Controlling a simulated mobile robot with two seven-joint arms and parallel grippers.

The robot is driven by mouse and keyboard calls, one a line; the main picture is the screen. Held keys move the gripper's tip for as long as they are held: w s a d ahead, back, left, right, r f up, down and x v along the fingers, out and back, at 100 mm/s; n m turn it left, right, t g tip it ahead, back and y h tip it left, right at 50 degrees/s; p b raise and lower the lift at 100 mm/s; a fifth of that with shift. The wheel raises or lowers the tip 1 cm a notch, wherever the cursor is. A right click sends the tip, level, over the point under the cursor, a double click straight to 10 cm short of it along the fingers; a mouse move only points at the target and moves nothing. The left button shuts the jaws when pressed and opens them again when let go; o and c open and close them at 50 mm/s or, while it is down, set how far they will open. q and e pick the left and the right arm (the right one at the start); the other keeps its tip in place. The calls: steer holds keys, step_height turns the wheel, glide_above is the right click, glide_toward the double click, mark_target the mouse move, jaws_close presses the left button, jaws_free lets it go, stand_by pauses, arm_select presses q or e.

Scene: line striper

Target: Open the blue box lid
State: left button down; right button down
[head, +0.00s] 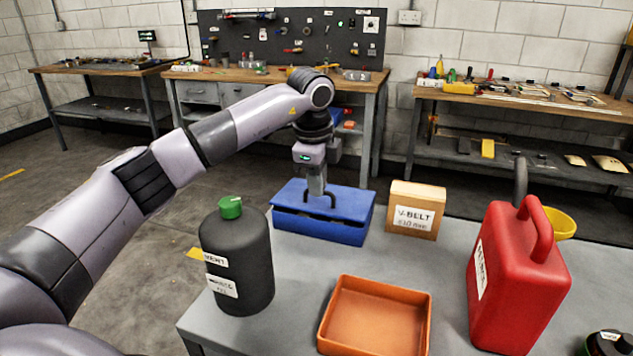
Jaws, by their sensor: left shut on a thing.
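The blue box (318,230) stands at the back left of the grey table. Its blue lid (352,201) lies over it, with a dark gap along the front between lid and body. A dark arched handle (333,199) is on top of the lid. My left gripper (318,190) points down from above and is shut on the handle; its fingers partly hide it. My right gripper is not in view.
On the grey table (290,287), a black bottle with green cap (238,262) stands front left of the box. A V-belt carton (415,209) stands close right. An orange tray (375,318) is in front, a red can (515,280) further right.

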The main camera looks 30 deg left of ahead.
mark_target(321, 200)
arm_select(q)
steer(key=r+p, duration=0.1)
steer(key=w+r+p, duration=0.2)
steer(key=shift+w+a+r, duration=0.1)
steer(key=shift+a+r, duration=0.1)
steer(key=shift+a, duration=0.05)
steer(key=w+p, duration=0.1)
steer(key=p, duration=0.1)
steer(key=w+r+p, duration=0.1)
steer(key=shift+w+a, duration=0.3)
steer(key=shift+a, duration=0.05)
steer(key=shift+w, duration=0.1)
